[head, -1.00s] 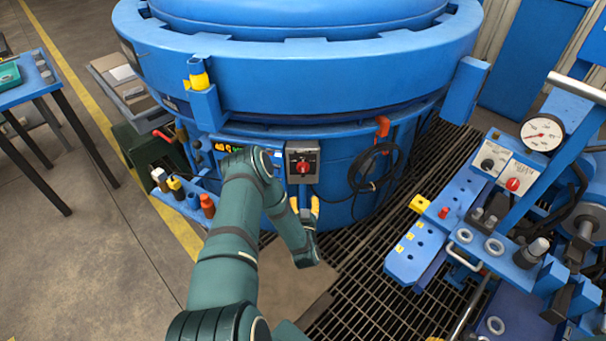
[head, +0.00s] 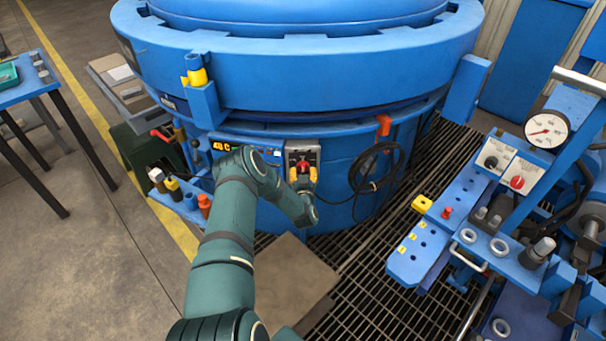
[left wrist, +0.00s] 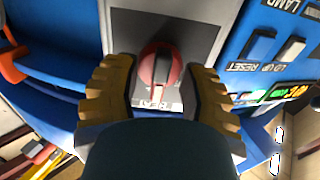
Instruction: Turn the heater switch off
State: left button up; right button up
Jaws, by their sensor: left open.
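The heater switch is a red rotary knob (left wrist: 158,68) on a grey plate (left wrist: 190,28) on the blue furnace's front. In the head view the knob (head: 303,164) shows just above my left gripper (head: 302,175). In the left wrist view my left gripper (left wrist: 160,90) is open, with one yellow ribbed finger on each side of the knob. A gap shows between each finger and the knob. The label below the knob is partly hidden by the gripper body. My right gripper is not in view.
The blue furnace (head: 300,72) fills the back. A lit display (head: 222,146) sits left of the switch, and a coiled black cable (head: 377,168) hangs right of it. A bench with a gauge (head: 546,130) stands at the right. Floor grating (head: 350,270) lies in front.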

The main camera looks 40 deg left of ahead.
pick_arm(q)
grip_shut()
jog(key=shift+n, duration=0.4)
jog(key=n, duration=0.4)
jog(key=shift+r+n, duration=0.1)
jog(key=shift+n, duration=2.5)
jog(key=shift+w, duration=0.1)
grip_release()
